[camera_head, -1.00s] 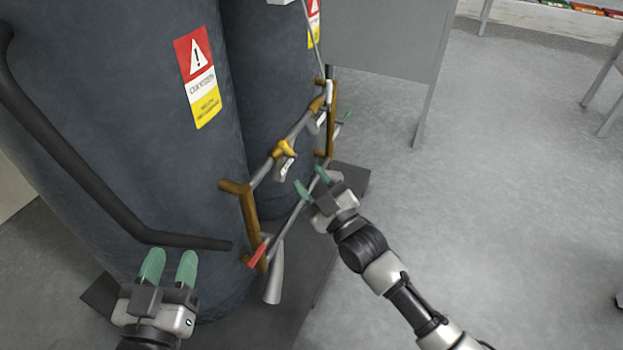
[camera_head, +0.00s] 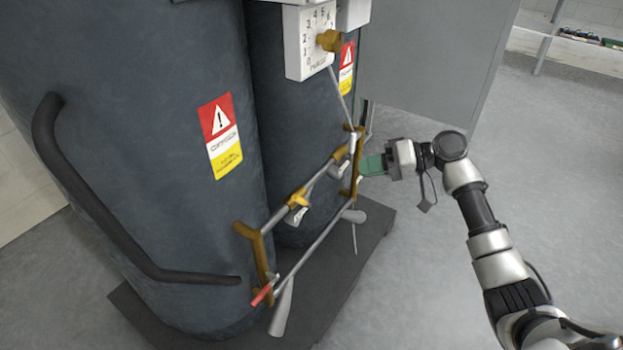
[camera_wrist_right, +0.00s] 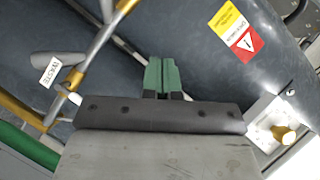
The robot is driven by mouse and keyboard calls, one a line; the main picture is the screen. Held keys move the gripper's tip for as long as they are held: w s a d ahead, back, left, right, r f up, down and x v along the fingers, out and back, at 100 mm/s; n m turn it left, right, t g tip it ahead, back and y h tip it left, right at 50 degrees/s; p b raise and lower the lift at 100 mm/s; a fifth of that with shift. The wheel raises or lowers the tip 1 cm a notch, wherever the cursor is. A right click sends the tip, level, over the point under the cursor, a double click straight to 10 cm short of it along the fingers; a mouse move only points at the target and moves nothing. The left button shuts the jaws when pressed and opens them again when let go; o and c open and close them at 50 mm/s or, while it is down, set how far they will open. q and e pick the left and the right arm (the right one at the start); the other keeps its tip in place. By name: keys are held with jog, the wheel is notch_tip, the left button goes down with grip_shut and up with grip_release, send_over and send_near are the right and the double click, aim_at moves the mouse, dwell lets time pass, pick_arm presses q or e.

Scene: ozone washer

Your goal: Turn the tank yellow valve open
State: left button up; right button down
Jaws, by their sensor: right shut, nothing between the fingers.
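A yellow valve (camera_head: 298,198) with a white tag sits on the slanted pipe in front of the dark tanks in the head view. Another yellow knob (camera_head: 329,40) is on the white gauge box at the top, and this knob also shows at the right of the right wrist view (camera_wrist_right: 283,134). My right gripper (camera_head: 366,165) is shut and empty, just right of the far brass bracket (camera_head: 352,165), up and right of the yellow valve. Its green fingers (camera_wrist_right: 162,75) lie together in the right wrist view. My left gripper is out of view.
A red-handled valve (camera_head: 262,295) is at the lower end of the pipes. A black curved pipe (camera_head: 110,220) runs along the near tank (camera_head: 160,130). A grey panel (camera_head: 425,65) stands behind my right gripper. The floor on the right is open.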

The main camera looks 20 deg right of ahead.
jog(key=b, duration=0.1)
send_over(306, 203)
jog(key=w+d, duration=0.2)
jog(key=d, duration=0.2)
notch_tip(306, 203, down, 4)
jog(key=r, duration=0.1)
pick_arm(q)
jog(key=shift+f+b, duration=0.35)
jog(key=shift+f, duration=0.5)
pick_arm(e)
jog(key=shift+s+a+f, duration=0.95)
jog(key=shift+a+f, duration=0.15)
jog(key=shift+f, duration=0.15)
